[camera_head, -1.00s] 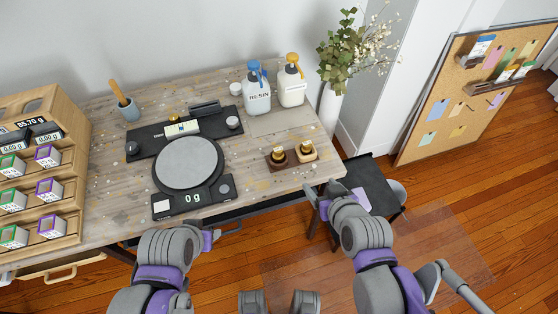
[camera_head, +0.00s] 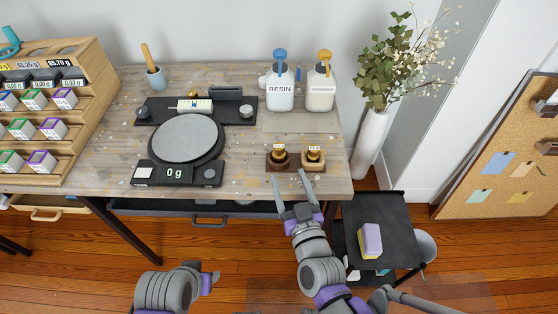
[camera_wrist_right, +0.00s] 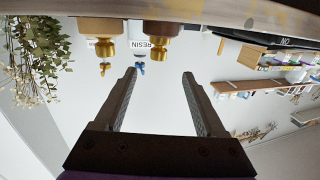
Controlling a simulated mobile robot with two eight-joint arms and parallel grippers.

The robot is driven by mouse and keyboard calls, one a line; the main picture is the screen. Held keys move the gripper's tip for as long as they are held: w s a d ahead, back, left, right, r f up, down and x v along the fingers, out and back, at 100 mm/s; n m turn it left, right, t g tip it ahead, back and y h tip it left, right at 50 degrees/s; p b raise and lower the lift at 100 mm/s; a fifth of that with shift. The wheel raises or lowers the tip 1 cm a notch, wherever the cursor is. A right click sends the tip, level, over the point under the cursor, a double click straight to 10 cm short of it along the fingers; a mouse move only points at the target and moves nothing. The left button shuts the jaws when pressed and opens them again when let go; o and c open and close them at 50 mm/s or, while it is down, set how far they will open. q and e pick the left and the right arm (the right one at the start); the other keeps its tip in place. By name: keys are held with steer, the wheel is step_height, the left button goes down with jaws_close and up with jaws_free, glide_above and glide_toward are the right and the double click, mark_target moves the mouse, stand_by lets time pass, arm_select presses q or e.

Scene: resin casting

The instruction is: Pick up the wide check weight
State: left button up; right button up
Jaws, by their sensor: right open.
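Two brass check weights with knobs stand side by side near the table's front right edge. The left weight (camera_head: 279,157) is on a dark brown wooden block, the right weight (camera_head: 313,157) on a lighter one. I cannot tell surely which is the wide one. The right wrist view shows both upside down, the right weight (camera_wrist_right: 106,46) at left and the left weight (camera_wrist_right: 159,52) at right. My right gripper (camera_head: 289,175) is open and empty, its fingers pointing at the table edge just in front of the weights. My left gripper (camera_head: 212,279) is low in front of the table, its fingers unclear.
A scale (camera_head: 184,138) reading 0 g stands left of the weights. A resin bottle (camera_head: 280,90) and a pump bottle (camera_head: 321,90) are behind them. A vase (camera_head: 369,142) and a black cart (camera_head: 398,215) with a sponge (camera_head: 370,239) are to the right.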

mark_target(280, 152)
steer(key=b+x, duration=0.1)
steer(key=x, duration=0.4)
steer(key=shift+w+a+f, duration=0.1)
steer(key=shift+w+a, duration=0.05)
steer(key=x, duration=0.2)
steer(key=b+x, duration=0.1)
steer(key=x, duration=0.2)
steer(key=shift+w, duration=0.35)
jaws_close()
